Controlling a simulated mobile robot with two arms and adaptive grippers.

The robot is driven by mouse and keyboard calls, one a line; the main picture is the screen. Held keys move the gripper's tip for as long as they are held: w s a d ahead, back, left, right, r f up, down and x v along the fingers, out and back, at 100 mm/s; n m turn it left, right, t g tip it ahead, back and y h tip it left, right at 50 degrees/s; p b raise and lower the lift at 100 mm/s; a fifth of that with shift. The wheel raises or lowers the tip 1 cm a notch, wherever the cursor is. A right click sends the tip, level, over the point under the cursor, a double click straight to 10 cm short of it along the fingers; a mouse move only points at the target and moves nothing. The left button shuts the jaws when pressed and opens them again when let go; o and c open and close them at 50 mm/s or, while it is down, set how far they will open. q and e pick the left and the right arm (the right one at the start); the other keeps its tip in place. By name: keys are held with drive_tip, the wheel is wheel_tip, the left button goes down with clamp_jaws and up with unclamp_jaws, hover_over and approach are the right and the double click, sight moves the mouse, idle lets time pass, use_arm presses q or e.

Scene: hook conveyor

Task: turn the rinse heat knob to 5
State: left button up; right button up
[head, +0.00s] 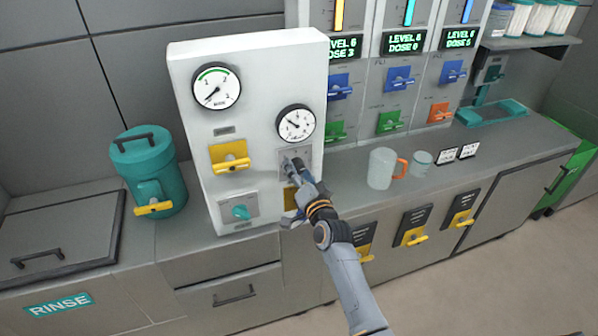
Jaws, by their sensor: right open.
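A white control panel (262,62) stands on the counter, with two round gauges. Below the left gauge (216,87) are a yellow lever (231,161) and a teal knob (241,212) on a grey plate. Below the right gauge (296,123) is another grey plate (303,156), partly hidden by my right gripper (292,168). The gripper is open, its fingers at this plate; a knob there, and whether the fingers touch it, cannot be made out. Labels are too small to tell which control is the rinse heat knob. My left gripper is not in view.
A teal canister (148,165) stands left of the panel. A clear jug (381,168) with an orange handle and a small cup (420,161) stand to the right. Colored levers line the dispensers (405,75) behind. A RINSE label (58,305) marks the counter front at lower left.

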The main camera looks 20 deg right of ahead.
drive_tip(key=shift+s, duration=0.15)
drive_tip(key=s, duration=1.1)
drive_tip(key=shift+s+d, duration=0.25)
drive_tip(key=shift+s, duration=0.15)
drive_tip(key=s+a+f+n+g+b, duration=0.1)
drive_tip(key=s+f+n+g, duration=0.3)
drive_tip(key=f, duration=0.8)
drive_tip(key=s+a+f+g+y, duration=0.15)
drive_tip(key=s+f, duration=0.35)
drive_tip(key=f, duration=0.7)
drive_tip(key=s+a+f+n+g+h+b, duration=0.1)
drive_tip(key=s+f+n+g, duration=0.3)
drive_tip(key=f, duration=0.9)
drive_tip(key=s+d+f+n+g, duration=0.1)
drive_tip(key=s+f, duration=0.5)
drive_tip(key=s, duration=0.6)
drive_tip(key=s+d+f+n+g, duration=0.1)
drive_tip(key=s+d+f+g, duration=0.2)
drive_tip(key=s+f, duration=0.4)
drive_tip(key=s+d+f+n+g+h, duration=0.1)
drive_tip(key=s+d+f+g, duration=0.2)
drive_tip(key=s+f, duration=0.4)
drive_tip(key=s+b, duration=0.1)
drive_tip(key=s, duration=0.8)
drive_tip(key=shift+s, duration=0.3)
